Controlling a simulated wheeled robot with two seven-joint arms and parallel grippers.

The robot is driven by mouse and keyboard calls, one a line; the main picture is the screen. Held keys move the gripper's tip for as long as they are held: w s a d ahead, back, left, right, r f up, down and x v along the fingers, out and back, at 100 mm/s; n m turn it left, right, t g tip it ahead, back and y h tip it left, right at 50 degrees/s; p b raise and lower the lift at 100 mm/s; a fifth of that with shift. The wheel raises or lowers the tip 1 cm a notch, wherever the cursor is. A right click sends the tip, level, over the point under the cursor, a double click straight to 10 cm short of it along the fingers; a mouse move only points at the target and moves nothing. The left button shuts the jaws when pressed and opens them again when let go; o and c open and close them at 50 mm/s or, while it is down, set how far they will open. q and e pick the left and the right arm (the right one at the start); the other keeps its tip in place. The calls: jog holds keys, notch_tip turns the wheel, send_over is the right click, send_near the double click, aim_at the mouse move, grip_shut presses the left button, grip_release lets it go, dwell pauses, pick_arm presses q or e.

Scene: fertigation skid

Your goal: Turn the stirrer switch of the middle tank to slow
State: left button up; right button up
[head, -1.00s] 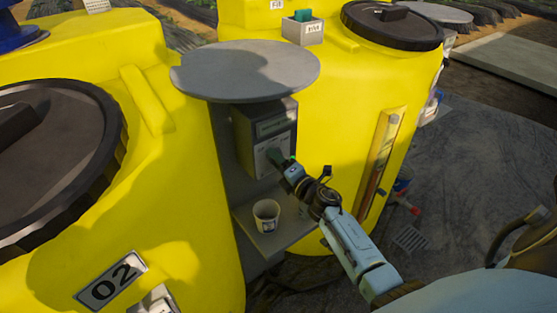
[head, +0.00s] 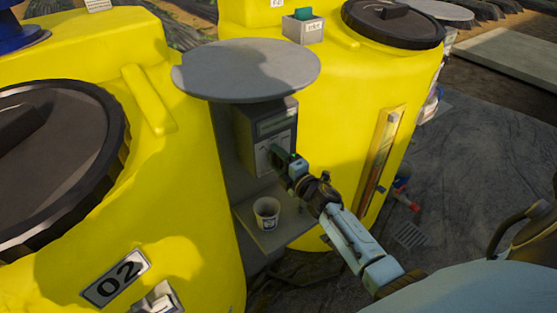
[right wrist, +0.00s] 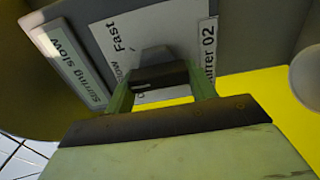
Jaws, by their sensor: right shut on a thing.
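The stirrer switch box (head: 264,138) is a grey box under a round grey cover, beside the yellow tank (head: 180,225) with the plate 02 (head: 115,278). My right gripper (head: 277,154) is at the front of the box. In the right wrist view its green fingers (right wrist: 160,88) are closed on the dark switch knob (right wrist: 158,75). The white plate behind it (right wrist: 160,32) reads Fast and slow and, at one edge, "...rrer 02", partly hidden. The display strip (right wrist: 70,62) reads "Stirring slow". The knob's exact pointing is hard to tell. My left gripper is out of view.
The round grey cover (head: 245,70) overhangs the box closely. A white cup (head: 266,213) stands on the shelf (head: 290,229) below my gripper. Another yellow tank (head: 345,95) with a level gauge (head: 383,155) stands to the right.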

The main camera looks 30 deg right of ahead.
jog(key=o, duration=1)
jog(key=shift+s, duration=0.1)
jog(key=s, duration=0.9)
jog(key=s+d, duration=0.1)
jog(key=s, duration=0.3)
jog(key=shift+s, duration=0.15)
